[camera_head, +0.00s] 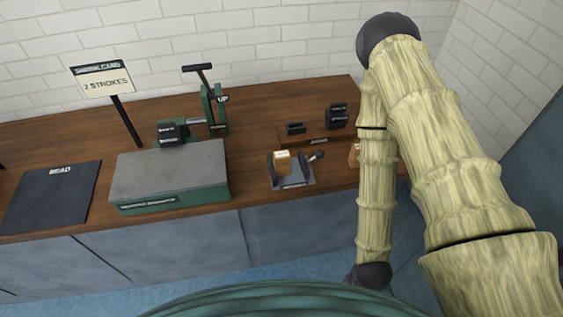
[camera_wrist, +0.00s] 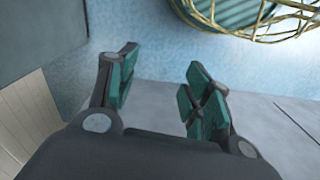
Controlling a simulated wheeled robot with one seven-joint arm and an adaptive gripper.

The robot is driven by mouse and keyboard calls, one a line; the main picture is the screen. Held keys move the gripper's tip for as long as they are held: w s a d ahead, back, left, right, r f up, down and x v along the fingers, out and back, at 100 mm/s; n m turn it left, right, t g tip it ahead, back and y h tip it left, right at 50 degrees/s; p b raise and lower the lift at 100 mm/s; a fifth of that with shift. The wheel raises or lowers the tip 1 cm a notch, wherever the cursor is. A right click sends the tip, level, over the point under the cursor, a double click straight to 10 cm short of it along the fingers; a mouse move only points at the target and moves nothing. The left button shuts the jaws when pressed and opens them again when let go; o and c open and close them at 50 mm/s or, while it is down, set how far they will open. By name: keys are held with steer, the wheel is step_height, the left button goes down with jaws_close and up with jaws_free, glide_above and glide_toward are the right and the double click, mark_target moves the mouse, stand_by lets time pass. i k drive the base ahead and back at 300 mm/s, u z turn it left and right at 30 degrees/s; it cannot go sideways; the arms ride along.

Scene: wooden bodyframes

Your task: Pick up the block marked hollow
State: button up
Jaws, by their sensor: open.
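No label reading hollow is legible in either view, so I cannot tell which block is so marked. In the head view a pale wooden block (camera_head: 283,160) sits in a small grey fixture (camera_head: 296,181) with a black-knobbed lever. Another wooden piece (camera_head: 354,154) shows only in part behind my arm. Small dark blocks, one low (camera_head: 295,128) and one taller (camera_head: 337,116), stand behind the fixture. My gripper (camera_wrist: 160,88) is open and empty in the wrist view, over blue floor and beside a grey-blue surface, with no block between its fingers. I cannot make it out clearly in the head view.
A green press (camera_head: 213,110) with a T-handle stands behind a grey-topped box (camera_head: 170,174) on the wooden counter (camera_head: 250,112). A dark mat (camera_head: 50,196) lies at left. A sign (camera_head: 103,80) reads "2 STROKES". Cabinet fronts (camera_head: 190,250) drop below the counter edge.

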mark_target(283, 160)
steer(key=k, duration=0.5)
steer(key=u, duration=2.55)
steer(key=i, duration=2.15)
steer(key=z, duration=3.65)
steer(key=i, duration=0.45)
steer(key=u, duration=0.05)
